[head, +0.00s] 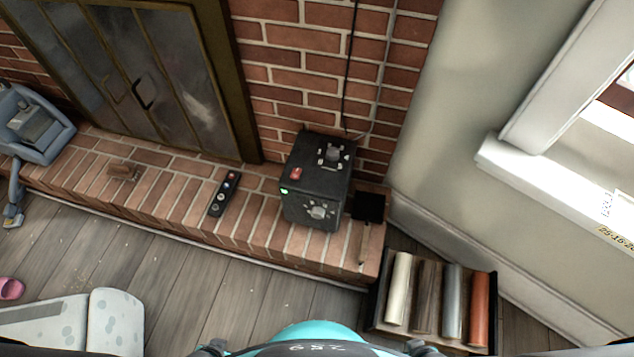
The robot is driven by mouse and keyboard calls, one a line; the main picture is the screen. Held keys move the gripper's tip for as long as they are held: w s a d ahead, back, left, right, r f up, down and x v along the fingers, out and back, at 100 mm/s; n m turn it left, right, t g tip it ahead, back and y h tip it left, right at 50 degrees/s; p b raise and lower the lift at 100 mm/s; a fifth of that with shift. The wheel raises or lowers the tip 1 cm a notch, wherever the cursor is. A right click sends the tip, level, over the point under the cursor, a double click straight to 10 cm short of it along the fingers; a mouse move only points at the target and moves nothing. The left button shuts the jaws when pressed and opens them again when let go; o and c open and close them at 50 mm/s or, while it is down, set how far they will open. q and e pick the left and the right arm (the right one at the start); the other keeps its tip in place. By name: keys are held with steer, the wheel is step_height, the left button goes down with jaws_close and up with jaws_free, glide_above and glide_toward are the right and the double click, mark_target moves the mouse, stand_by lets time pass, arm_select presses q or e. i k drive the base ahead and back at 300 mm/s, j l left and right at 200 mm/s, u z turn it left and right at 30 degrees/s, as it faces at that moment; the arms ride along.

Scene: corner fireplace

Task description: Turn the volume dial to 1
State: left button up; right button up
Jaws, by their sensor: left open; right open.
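A black box-shaped device (302,160) stands on the brick hearth near its right end. Its top face carries a grey dial (333,154) with pale marks around it and a red switch (296,173). A second grey dial (319,212), also with pale marks around it, is on its front face. A small green light (284,191) glows near the front top edge. I cannot read the marks, so I cannot tell which dial is for volume or where either points. Neither of my grippers shows in the head view.
A dark remote (223,194) lies on the brick hearth (165,198) left of the device. A black flat piece (369,207) is at its right. A crate (375,301) of rolls stands on the floor. A blue-grey object (40,125) is far left. Cables hang behind the device.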

mark_target(332, 153)
steer(key=i+j+z, duration=0.4)
steer(key=z, duration=1.15)
steer(key=k+j, duration=0.05)
steer(key=j, duration=0.05)
